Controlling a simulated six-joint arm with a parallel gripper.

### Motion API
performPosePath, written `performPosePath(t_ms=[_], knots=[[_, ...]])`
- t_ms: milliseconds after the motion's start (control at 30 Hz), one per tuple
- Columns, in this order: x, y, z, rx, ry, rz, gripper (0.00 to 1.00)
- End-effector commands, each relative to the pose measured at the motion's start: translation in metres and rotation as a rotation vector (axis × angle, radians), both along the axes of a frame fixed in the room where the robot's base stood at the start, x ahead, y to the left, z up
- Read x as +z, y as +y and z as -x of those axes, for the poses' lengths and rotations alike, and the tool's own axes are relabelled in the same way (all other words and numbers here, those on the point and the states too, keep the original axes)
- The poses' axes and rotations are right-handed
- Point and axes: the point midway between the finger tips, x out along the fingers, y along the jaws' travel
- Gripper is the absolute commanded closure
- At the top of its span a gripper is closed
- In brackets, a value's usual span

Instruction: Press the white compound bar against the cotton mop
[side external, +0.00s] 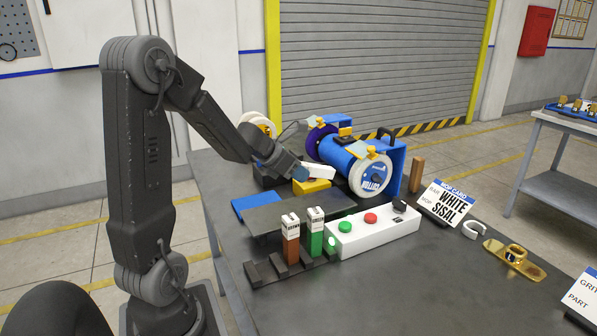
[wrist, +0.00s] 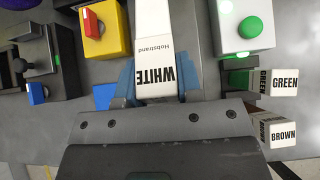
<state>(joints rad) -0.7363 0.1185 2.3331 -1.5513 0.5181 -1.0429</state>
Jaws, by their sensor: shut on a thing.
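My gripper (side external: 302,173) is shut on the white compound bar (side external: 320,172). In the wrist view, the bar (wrist: 154,45), labelled WHITE, sticks out from between the blue fingertips (wrist: 158,88). The blue polishing machine (side external: 345,158) stands just behind the bar. A purple-edged wheel (side external: 316,133) is at its back left, and a pale wheel (side external: 258,124) stands farther left behind my arm.
A brown bar (side external: 291,240) and green bar (side external: 315,232) stand in a dark rack in front. A white button box (side external: 375,230) lies beside them. A yellow box with a red knob (wrist: 99,28) is near the held bar. A card (side external: 449,203) reads WHITE, SISAL.

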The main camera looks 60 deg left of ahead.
Motion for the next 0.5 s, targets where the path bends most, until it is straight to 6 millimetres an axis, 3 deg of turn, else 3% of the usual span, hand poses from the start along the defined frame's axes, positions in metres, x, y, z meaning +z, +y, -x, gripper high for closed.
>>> performPosePath(t_ms=[500], knots=[[0.049,0.001,-0.001,0.001,-0.006,-0.003,0.96]])
